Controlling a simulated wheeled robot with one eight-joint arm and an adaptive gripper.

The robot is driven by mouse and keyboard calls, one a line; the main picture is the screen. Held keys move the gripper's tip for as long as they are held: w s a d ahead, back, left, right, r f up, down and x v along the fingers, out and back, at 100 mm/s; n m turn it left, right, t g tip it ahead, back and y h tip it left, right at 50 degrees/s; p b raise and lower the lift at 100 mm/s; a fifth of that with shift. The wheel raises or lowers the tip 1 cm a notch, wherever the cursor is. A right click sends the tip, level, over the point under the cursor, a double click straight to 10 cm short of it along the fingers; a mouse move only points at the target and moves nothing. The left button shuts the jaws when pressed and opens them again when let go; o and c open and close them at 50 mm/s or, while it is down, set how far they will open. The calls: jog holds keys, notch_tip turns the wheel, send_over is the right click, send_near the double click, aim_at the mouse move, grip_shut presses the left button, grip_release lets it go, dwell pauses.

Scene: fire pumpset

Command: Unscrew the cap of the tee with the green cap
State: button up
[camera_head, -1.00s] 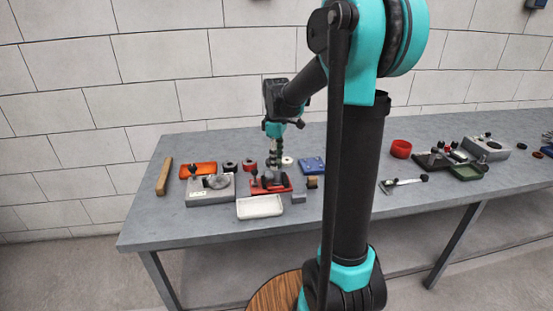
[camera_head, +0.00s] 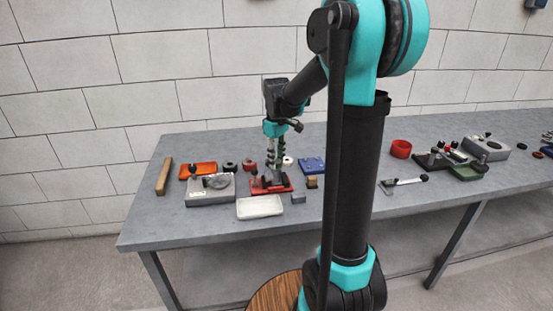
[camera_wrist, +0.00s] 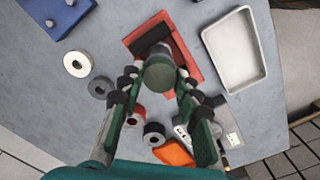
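The tee stands in a red fixture (camera_head: 288,185) on the bench. In the wrist view its round, dull grey-green cap (camera_wrist: 160,73) shows from above, over the red fixture (camera_wrist: 190,55); the tee body is mostly hidden under it. My gripper (camera_head: 277,165) points straight down over the fixture. In the wrist view my gripper (camera_wrist: 157,76) has one finger on each side of the cap, with small gaps showing, so it looks open. The height of the fingertips against the cap is hard to tell.
An orange tray (camera_head: 198,169), black and red rings, a white ring (camera_wrist: 77,64) and a blue block (camera_head: 312,164) lie close around.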

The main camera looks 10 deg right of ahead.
grip_shut()
jog(key=n, duration=0.4)
jog(key=shift+n, duration=0.3)
jog(key=shift+n, duration=0.7)
jog(key=n, duration=0.3)
jog(key=shift+n, duration=0.3)
jog(key=n, duration=0.4)
